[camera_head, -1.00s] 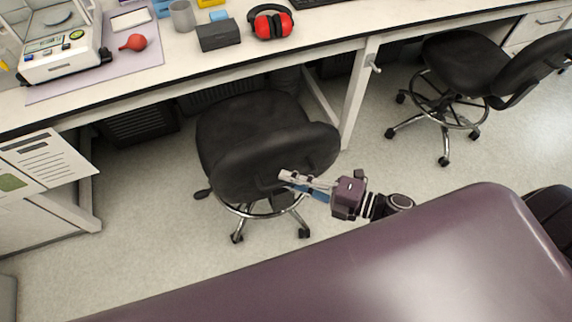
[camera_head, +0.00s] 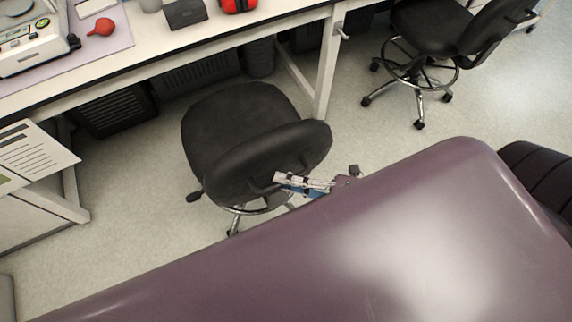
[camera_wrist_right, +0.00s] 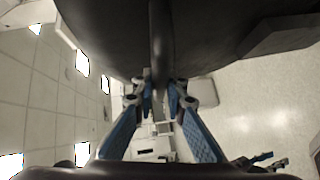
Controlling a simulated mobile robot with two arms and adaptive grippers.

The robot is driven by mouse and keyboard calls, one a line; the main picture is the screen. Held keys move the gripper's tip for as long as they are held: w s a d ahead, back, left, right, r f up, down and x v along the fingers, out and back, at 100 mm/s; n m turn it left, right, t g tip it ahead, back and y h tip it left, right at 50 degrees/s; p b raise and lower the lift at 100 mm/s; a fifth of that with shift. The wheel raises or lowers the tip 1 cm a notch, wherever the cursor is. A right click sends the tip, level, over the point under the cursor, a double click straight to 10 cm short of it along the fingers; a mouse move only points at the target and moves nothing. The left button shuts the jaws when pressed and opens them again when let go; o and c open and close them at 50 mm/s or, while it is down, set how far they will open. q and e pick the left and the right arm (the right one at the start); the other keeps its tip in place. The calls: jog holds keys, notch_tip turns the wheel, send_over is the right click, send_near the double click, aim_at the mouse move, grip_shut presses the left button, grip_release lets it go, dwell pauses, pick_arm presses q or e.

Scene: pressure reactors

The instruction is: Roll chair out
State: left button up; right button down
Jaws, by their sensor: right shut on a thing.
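A black swivel chair (camera_head: 235,125) with a chrome foot ring and castors stands in front of the lab bench, its backrest (camera_head: 275,160) turned toward me. My right gripper (camera_head: 280,181) is at the rear of the backrest, shut on a thin bar-like part of the chair. My left gripper is not in view.
The white bench (camera_head: 215,45) runs across the top, with a leg (camera_head: 325,70) right of the chair. A second black chair (camera_head: 435,30) stands at the upper right. A white cabinet (camera_head: 35,200) is at left. Floor between the chairs is clear.

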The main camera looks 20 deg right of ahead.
jog(key=c, duration=2)
grip_release()
jog(key=shift+o, duration=0.2)
jog(key=shift+s, duration=0.1)
jog(key=v, duration=1.2)
